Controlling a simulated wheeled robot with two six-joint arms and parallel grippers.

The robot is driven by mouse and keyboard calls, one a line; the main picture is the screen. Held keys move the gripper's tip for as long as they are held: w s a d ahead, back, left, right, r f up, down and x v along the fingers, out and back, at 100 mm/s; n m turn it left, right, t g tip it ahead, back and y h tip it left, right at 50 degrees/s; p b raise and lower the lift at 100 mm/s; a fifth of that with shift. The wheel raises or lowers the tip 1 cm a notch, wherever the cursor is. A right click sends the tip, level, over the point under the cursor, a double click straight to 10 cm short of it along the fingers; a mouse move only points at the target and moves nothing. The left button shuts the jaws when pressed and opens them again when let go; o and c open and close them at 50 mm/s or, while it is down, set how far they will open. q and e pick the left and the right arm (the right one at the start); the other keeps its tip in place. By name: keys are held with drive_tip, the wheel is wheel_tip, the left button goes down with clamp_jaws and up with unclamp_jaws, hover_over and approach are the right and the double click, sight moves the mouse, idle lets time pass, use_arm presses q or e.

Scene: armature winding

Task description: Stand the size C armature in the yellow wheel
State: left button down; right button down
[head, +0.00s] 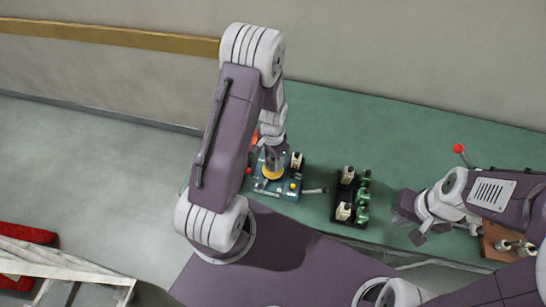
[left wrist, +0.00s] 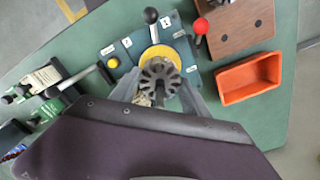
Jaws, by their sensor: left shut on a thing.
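My left gripper (head: 272,158) is over the teal winding fixture (head: 290,187) and points down at it. In the left wrist view my left gripper (left wrist: 160,92) is shut on a grey slotted armature (left wrist: 160,76), seen end-on between the fingers. The yellow wheel (head: 271,173) is right below the gripper in the head view. In the left wrist view the yellow wheel (left wrist: 184,47) shows as a rim behind the armature. I cannot tell whether the armature is above the wheel or inside it. My right gripper (head: 412,222) is off to the right, apart from the fixture; its opening is unclear.
A black rack (head: 348,214) with white and green parts stands right of the fixture. A brown wooden block (left wrist: 238,24), a red-knobbed lever (left wrist: 201,27) and an orange bin (left wrist: 248,78) are near the fixture. A black-knobbed lever (left wrist: 151,17) rises beside the wheel. The green table's back is clear.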

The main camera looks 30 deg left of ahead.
use_arm(q)
drive_tip(key=shift+f+b, duration=0.4)
drive_tip(key=shift+f, duration=0.2)
drive_tip(key=shift+c, duration=2.3)
unclamp_jaws()
drive_tip(key=shift+r+p, duration=2.05)
drive_tip(key=shift+r, duration=0.3)
